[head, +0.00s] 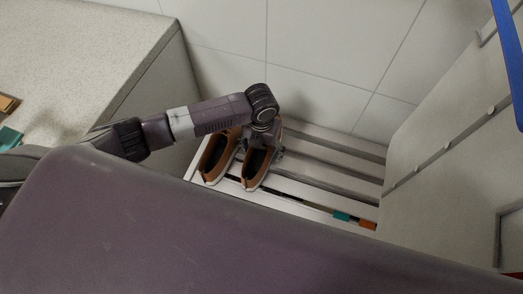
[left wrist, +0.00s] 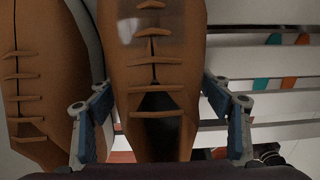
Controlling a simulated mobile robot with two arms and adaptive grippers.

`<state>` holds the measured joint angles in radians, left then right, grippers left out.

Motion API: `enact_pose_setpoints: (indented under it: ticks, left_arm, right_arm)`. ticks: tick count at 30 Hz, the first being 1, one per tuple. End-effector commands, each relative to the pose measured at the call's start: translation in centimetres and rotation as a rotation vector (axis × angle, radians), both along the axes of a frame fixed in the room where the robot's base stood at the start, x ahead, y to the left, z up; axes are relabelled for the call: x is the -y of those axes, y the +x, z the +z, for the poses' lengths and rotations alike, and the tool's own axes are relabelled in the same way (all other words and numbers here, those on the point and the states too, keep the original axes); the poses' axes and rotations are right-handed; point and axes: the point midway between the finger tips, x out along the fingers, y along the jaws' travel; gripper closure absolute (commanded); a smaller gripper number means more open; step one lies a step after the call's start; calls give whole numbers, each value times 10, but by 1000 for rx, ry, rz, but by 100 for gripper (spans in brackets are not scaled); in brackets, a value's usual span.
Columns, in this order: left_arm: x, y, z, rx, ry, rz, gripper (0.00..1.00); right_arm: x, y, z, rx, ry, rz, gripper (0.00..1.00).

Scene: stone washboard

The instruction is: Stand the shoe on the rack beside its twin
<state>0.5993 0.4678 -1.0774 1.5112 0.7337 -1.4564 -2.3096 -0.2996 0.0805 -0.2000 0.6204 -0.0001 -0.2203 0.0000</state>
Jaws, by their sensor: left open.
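Two matching brown shoes with dark insides and pale soles stand side by side on a white slatted rack (head: 310,211). The left shoe (head: 213,160) and the right shoe (head: 257,168) are partly covered by my left arm in the head view. My left gripper (head: 262,147) is over the right shoe. In the left wrist view its open fingers (left wrist: 160,125) lie either side of the right shoe (left wrist: 155,60), with a gap visible at least on the right. The left shoe (left wrist: 30,75) is close beside the left finger. My right gripper is not in view.
The slats right of the shoes are bare. A speckled counter (head: 85,50) stands left, a pale panel with pegs (head: 450,140) right, and a tiled wall (head: 320,45) behind.

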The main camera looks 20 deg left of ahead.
Motion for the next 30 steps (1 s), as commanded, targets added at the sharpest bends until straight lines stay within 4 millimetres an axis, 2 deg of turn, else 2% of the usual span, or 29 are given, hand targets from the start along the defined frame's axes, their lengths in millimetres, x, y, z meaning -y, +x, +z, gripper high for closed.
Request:
enact_pose_setpoints:
  ticks: [15, 21, 30]
  left_arm:
    - [0, 0, 99, 4, -1, 0, 28]
    - [0, -1, 115, 1, 0, 0, 28]
    - [0, -1, 117, 0, 0, 1, 28]
  right_arm:
    - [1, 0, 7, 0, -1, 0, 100]
    - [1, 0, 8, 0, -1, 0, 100]
    - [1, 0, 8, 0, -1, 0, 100]
